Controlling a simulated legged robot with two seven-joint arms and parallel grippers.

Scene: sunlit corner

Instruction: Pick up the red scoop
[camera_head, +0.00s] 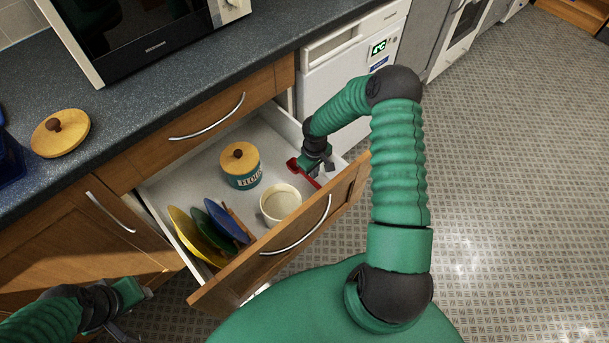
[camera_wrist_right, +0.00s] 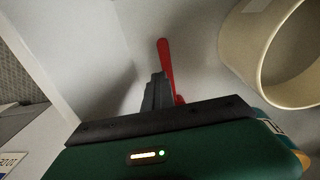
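The red scoop (camera_head: 293,165) lies in the open drawer near its right end, partly hidden by my right gripper (camera_head: 320,168). In the right wrist view its red handle (camera_wrist_right: 165,65) stands out just beside the dark fingers (camera_wrist_right: 156,92). My right gripper reaches down into the drawer at the scoop; whether its fingers are closed on the handle is unclear.
The drawer (camera_head: 345,186) also holds a cream cup (camera_head: 281,203), a flour jar (camera_head: 240,166) with a wooden lid, and upright yellow, green and blue plates (camera_head: 228,222). The cup stands close to the scoop. A counter (camera_head: 190,75) with a microwave lies behind.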

